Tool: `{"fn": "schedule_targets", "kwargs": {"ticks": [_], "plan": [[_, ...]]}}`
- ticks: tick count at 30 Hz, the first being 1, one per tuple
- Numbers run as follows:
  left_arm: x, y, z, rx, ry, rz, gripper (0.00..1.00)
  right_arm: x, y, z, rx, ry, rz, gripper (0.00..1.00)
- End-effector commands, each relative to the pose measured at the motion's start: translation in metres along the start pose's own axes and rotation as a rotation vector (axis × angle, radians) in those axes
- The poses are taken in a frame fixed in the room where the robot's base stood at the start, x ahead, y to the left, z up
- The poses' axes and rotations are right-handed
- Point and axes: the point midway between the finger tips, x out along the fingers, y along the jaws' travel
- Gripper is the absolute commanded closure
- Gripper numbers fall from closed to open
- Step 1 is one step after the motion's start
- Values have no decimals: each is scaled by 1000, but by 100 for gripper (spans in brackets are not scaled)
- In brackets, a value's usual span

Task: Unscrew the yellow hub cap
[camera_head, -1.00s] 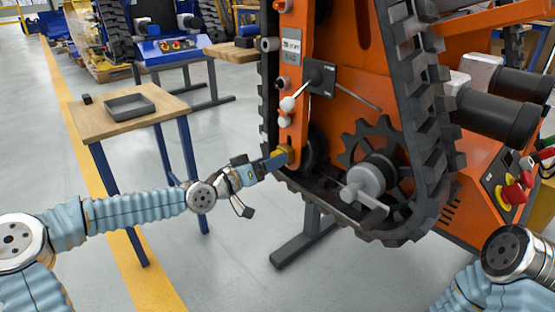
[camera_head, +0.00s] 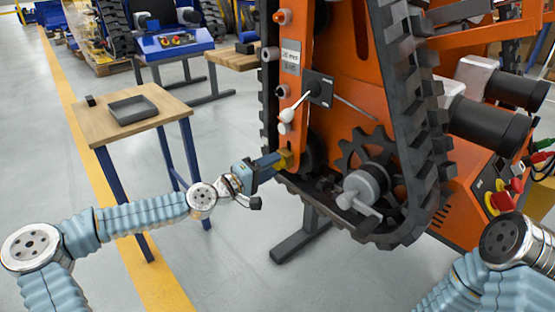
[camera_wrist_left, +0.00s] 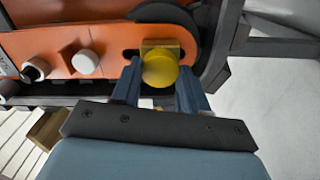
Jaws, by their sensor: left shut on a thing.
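The yellow hub cap (camera_head: 284,160) sits low on the orange side plate of the tracked carrier, beside a dark round wheel. In the left wrist view the yellow hub cap (camera_wrist_left: 160,68) shows as a round knob in front of a squarish brass-yellow block. My left gripper (camera_head: 274,162) reaches in from the left and is shut on the cap. Its two blue fingers (camera_wrist_left: 158,88) stand on either side of it in the left wrist view. The fingers partly hide the cap in the head view. My right gripper is out of view; only part of that arm shows at lower right.
A black rubber track (camera_head: 408,120) and a toothed sprocket (camera_head: 362,150) lie right of the cap. A white-knobbed lever (camera_head: 297,106) is above it. A wooden table (camera_head: 92,124) with a grey tray (camera_head: 133,109) stands left. Floor between table and carrier is clear.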

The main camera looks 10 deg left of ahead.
Motion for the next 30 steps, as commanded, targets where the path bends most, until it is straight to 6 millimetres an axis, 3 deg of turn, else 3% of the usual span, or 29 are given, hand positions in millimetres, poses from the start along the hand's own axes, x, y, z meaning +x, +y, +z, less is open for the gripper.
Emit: {"fn": "schedule_targets", "kwargs": {"ticks": [2, 7, 11, 22, 27, 30], "plan": [[0, 2, -1, -36, 2, 0, 82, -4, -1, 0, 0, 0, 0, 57], [0, 8, -2, -520, 1, 1, 82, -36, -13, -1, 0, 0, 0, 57], [0, 4, -2, -804, 2, 0, 82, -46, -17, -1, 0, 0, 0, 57], [0, 2, -2, -883, 3, 0, 82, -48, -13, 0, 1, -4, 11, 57], [0, 10, -3, -1356, 2, 2, 82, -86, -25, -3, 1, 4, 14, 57], [0, 7, -2, -1575, 3, 1, 82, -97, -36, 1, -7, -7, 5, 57]]}}
